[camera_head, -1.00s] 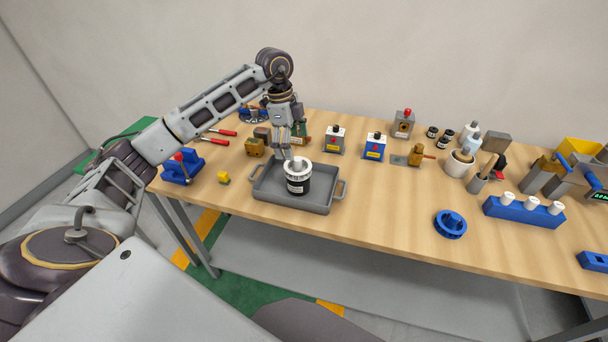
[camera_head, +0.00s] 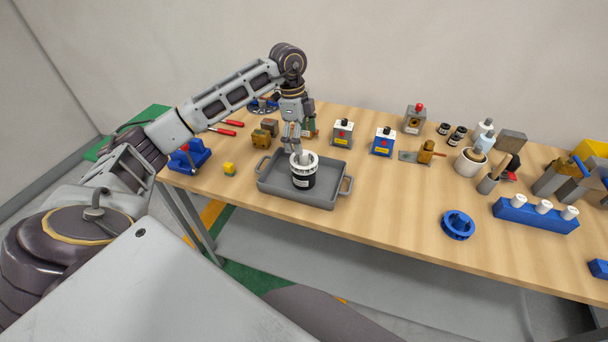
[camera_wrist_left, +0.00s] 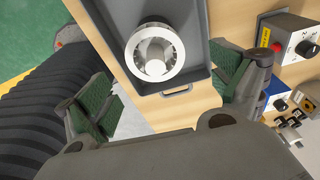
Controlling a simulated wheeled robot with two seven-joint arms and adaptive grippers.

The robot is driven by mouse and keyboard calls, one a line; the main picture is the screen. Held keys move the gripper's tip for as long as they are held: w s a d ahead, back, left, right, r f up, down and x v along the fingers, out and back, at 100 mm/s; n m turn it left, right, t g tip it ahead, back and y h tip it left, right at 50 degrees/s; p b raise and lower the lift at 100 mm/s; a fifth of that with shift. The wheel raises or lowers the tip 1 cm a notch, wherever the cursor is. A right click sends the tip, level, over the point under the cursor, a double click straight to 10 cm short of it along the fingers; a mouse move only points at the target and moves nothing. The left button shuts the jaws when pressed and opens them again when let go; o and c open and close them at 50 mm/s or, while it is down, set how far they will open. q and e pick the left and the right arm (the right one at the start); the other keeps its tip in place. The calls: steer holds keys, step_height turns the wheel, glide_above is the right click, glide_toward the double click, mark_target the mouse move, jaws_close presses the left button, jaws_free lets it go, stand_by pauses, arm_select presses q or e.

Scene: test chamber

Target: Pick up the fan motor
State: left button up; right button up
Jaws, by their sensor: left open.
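The fan motor (camera_head: 303,180) is a black cylinder with a white rim and a pale round hub on top. It stands upright in a grey tray (camera_head: 268,184) with handles. In the left wrist view the motor (camera_wrist_left: 155,53) shows from above, with the tray wall (camera_wrist_left: 107,35) around it. My left gripper (camera_head: 293,148) is open, just above and behind the motor in the head view. Its green-padded fingers (camera_wrist_left: 165,90) are spread wide on either side in the wrist view, and nothing is between them. My right gripper is out of view.
Blue (camera_head: 382,142) and grey (camera_head: 342,132) switch boxes stand behind the tray. A blue ring (camera_head: 457,225) and a blue rack (camera_head: 535,214) lie right. The wooden table is clear just right of the tray.

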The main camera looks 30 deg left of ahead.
mark_target(304, 162)
arm_select(q)
steer(key=shift+d+f+p, duration=0.1)
steer(key=shift+d+f, duration=0.05)
steer(key=shift+f, duration=0.9)
steer(key=shift+d+f+p, duration=0.1)
steer(key=shift+d+f, duration=0.1)
steer(key=shift+f, duration=0.9)
steer(key=shift+d+f+p, duration=0.1)
steer(key=shift+d+f, duration=0.05)
steer(key=shift+f, duration=0.9)
steer(key=shift+s+d+f+p, duration=0.1)
steer(key=shift+f+p, duration=0.2)
steer(key=shift+f, duration=0.35)
steer(key=shift+s+d+f+p, duration=0.1)
steer(key=shift+f+p, duration=0.15)
steer(key=shift+f, duration=0.35)
steer(key=shift+d+f, duration=0.2)
steer(key=shift+f, duration=1.1)
steer(key=c, duration=1.7)
steer(key=shift+r, duration=0.2)
